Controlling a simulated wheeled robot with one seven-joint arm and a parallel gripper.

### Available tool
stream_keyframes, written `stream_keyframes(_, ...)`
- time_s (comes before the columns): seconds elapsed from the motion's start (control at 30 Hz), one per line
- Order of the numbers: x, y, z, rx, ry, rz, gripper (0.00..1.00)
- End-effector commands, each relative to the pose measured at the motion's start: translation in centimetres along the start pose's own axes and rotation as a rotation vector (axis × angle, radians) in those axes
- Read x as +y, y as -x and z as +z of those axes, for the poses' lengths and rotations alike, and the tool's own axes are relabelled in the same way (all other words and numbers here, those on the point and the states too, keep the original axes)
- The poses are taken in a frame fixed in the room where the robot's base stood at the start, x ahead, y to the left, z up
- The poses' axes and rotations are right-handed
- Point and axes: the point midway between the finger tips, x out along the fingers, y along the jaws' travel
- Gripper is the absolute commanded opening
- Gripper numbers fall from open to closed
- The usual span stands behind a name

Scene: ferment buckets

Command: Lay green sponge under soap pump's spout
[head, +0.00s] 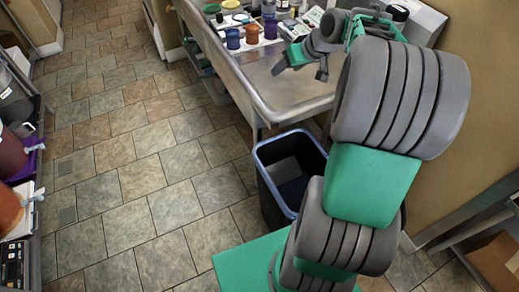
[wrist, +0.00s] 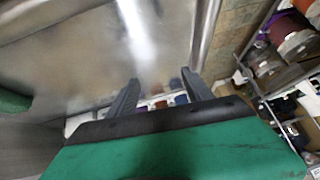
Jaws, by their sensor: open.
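My gripper (head: 300,70) is over the metal worktop, right of the cups. In the wrist view my gripper (wrist: 160,88) has its two dark fingers spread apart with nothing held between them. I cannot make out the green sponge for certain in either view. A dark green patch shows at the left edge of the wrist view, but I cannot tell what it is. I cannot pick out the soap pump or its spout. My arm hides part of the worktop's right side in the head view.
The metal worktop (head: 262,90) has a raised rim. Blue (head: 233,38) and orange (head: 252,33) cups stand at its far end among small containers. A dark open bin (head: 290,170) stands below it. Shelves (head: 18,150) line the left. The tiled floor (head: 130,150) between is clear.

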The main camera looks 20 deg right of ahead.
Motion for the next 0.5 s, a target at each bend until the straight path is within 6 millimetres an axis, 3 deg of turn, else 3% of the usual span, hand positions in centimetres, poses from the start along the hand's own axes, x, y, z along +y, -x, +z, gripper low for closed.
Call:
stream_keyframes(0.03,-4.7,0.2,1.2,-0.055,0.009,0.000,0.59)
stream_keyframes(0.1,-9.7,0.9,4.1,-0.134,0.003,0.016,0.59)
stream_keyframes(0.2,-15.3,2.3,9.5,-0.239,-0.009,0.051,0.59)
stream_keyframes(0.3,-18.6,3.8,14.9,-0.317,-0.022,0.092,0.59)
stream_keyframes(0.4,-19.9,4.8,18.8,-0.364,-0.033,0.123,0.59)
stream_keyframes(0.5,-20.1,5.2,20.5,-0.385,-0.043,0.141,0.59)
